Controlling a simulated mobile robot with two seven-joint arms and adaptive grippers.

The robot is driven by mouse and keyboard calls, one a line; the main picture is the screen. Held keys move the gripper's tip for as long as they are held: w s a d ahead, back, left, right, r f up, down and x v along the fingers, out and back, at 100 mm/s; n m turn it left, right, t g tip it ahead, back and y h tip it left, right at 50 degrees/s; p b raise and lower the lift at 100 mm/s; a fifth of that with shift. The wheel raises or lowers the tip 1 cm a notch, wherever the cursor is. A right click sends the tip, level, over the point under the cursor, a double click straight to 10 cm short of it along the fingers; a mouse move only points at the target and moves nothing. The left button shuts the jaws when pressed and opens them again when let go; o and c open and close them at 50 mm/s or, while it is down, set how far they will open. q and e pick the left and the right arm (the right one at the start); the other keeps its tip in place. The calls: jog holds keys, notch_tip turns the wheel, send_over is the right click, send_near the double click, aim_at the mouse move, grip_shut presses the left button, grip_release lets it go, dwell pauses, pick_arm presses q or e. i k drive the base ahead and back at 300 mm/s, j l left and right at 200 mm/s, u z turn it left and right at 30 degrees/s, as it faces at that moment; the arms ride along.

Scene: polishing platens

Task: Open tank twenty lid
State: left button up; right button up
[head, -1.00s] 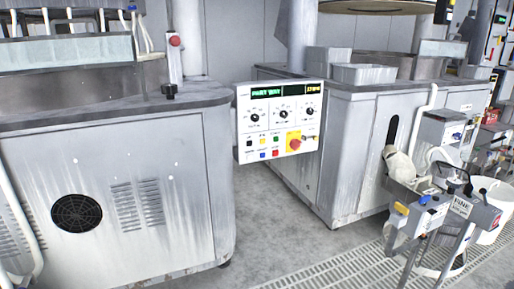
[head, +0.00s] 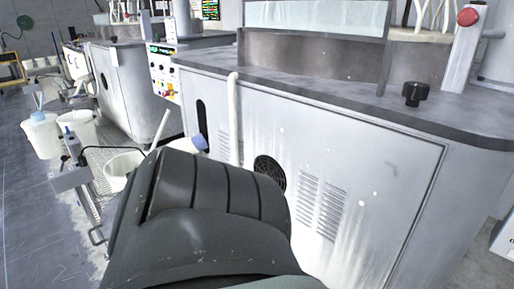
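I cannot make out any tank marked twenty, and no lid can be identified as its lid. White open buckets stand on the floor at the left: a bucket (head: 41,136), another behind the stand (head: 77,126) and one nearer the machine (head: 122,168). No number can be read on them. A dark grey link of my own arm fills the lower middle and hides part of the floor and the machine's base. Neither of my grippers is in view.
A grey polishing machine (head: 385,165) fills the right, with a black knob (head: 416,92) and red button (head: 467,17) on top. A second machine (head: 128,88) and a control panel (head: 163,72) stand farther back. A small metal stand (head: 72,181) is at the left. Floor (head: 30,215) is open at the far left.

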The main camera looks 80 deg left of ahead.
aim_at(108, 215)
jog(key=u, duration=1.8)
